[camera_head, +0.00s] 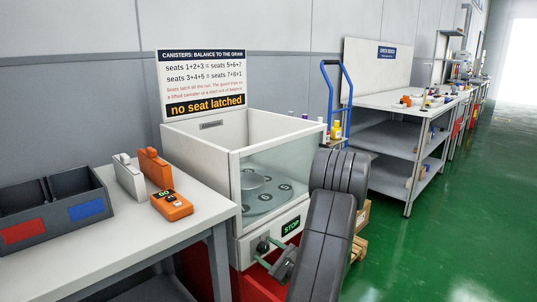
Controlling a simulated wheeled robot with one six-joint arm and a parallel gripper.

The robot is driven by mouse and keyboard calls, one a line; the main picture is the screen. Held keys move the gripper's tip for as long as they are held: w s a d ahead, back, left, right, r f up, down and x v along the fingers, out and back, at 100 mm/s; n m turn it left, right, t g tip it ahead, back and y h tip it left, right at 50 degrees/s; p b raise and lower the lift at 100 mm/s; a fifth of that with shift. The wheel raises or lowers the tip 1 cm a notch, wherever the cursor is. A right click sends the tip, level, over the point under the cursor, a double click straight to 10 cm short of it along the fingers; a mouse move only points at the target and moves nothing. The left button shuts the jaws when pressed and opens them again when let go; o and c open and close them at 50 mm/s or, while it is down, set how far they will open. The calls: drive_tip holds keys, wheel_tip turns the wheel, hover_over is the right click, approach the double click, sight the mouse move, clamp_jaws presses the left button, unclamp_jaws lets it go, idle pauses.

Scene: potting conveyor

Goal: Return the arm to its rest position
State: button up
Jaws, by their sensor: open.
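My arm (331,228), in dark grey links, comes in from the lower right of the head view, bent in front of the canister machine. My gripper (262,249) is low at the machine's front panel, below and left of the STOP label (291,226). Its two slim fingers are apart, and a small dark knob (263,246) on the panel appears between them. I cannot tell whether they touch it. No held object shows. The white machine (191,146) has a clear front window and a round numbered plate (262,190) inside. Part of its right side is hidden by my arm.
A sign (203,83) above the machine reads "no seat latched". At left, a table (120,230) holds a dark bin (55,216), two upright holders and an orange device (171,205). A blue-handled trolley (347,88) and workbenches (388,101) stand behind. Green floor (455,240) is clear at right.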

drive_tip(key=m+p, duration=0.5)
drive_tip(key=p, duration=0.1)
drive_tip(key=shift+r+p, duration=0.2)
drive_tip(key=shift+p, duration=0.1)
drive_tip(key=shift+m, duration=0.3)
drive_tip(key=shift+v, duration=2.05)
drive_tip(key=shift+f, duration=0.2)
drive_tip(key=shift+a, duration=0.1)
